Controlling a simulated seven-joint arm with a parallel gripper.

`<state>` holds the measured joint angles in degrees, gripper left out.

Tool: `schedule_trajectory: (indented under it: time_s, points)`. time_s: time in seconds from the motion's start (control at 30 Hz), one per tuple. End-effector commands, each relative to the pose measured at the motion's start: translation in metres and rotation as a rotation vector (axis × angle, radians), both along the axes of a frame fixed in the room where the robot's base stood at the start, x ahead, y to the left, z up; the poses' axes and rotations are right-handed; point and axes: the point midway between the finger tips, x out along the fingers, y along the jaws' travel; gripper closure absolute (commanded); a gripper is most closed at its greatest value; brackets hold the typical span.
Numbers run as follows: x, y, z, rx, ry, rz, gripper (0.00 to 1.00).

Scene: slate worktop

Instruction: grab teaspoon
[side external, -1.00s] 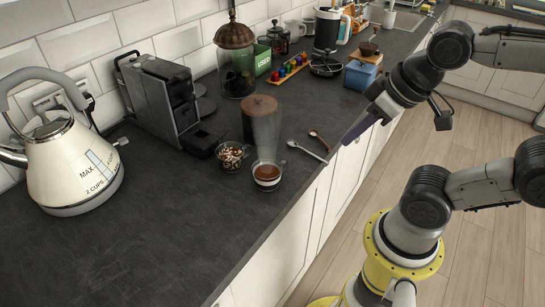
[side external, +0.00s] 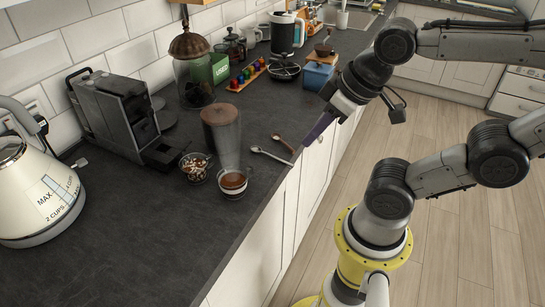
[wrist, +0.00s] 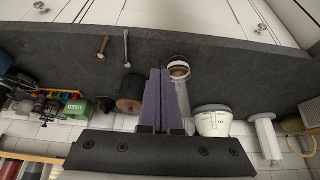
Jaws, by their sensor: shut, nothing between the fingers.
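A silver teaspoon (side external: 271,155) lies flat on the dark worktop, its handle pointing towards the front edge. A smaller brown spoon (side external: 283,141) lies beside it. My gripper (side external: 304,147) points down near the handle end of the silver teaspoon, at the worktop's front edge. Its purple fingers are together and empty. In the wrist view the fingertips (wrist: 160,71) are apart from the silver teaspoon (wrist: 126,46), which is to their left. I cannot tell their exact height above the worktop.
A glass cup of coffee (side external: 232,183), a bowl of beans (side external: 195,167) and a brown-lidded canister (side external: 221,132) stand near the spoons. A coffee machine (side external: 115,115) and white kettle (side external: 38,190) are further left. The front-left worktop is clear.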

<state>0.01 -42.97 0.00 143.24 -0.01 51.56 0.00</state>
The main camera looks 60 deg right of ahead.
Motion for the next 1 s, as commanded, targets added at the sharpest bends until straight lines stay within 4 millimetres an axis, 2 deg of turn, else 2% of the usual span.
schedule_trajectory:
  time_s: [0.23,0.27,0.5,0.8,1.0]
  points:
    - [0.000,0.000,0.000,0.000,0.000,0.000,1.00]
    - [0.000,0.000,0.000,0.000,0.000,0.000,0.96]
    - [0.000,0.000,0.000,0.000,0.000,0.000,0.55]
    - [0.000,-0.001,0.000,0.003,-0.001,-0.011,0.55]
    - [0.011,-0.026,-0.004,-0.089,0.035,-0.076,0.55]
